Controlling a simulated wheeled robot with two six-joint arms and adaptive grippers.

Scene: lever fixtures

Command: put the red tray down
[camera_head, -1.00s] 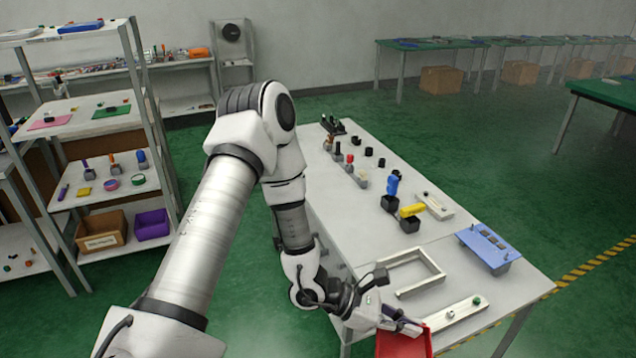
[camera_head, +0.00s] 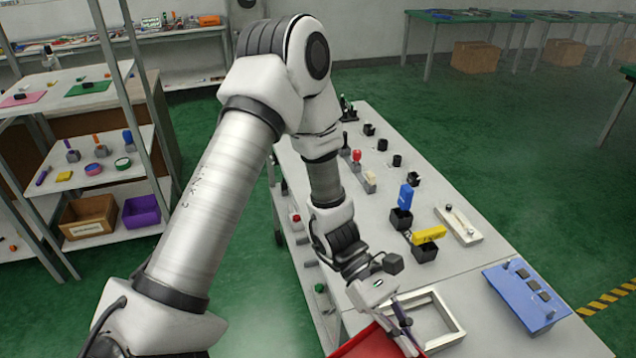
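The red tray (camera_head: 368,345) shows at the bottom edge of the head view, partly cut off by the frame. My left gripper (camera_head: 397,318) is at the tray's upper right rim and looks shut on it. The tray appears held at the near side of the white table (camera_head: 480,292), just left of a pale rectangular frame (camera_head: 450,318). The tray's underside is hidden, so I cannot tell whether it touches anything. My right gripper is not in view.
A blue panel (camera_head: 517,296) with dark blocks lies to the right. Blue (camera_head: 406,197) and yellow (camera_head: 429,234) lever handles stand on black bases behind the frame. A white plate (camera_head: 458,226) lies beside them. Shelves (camera_head: 100,165) stand at the left.

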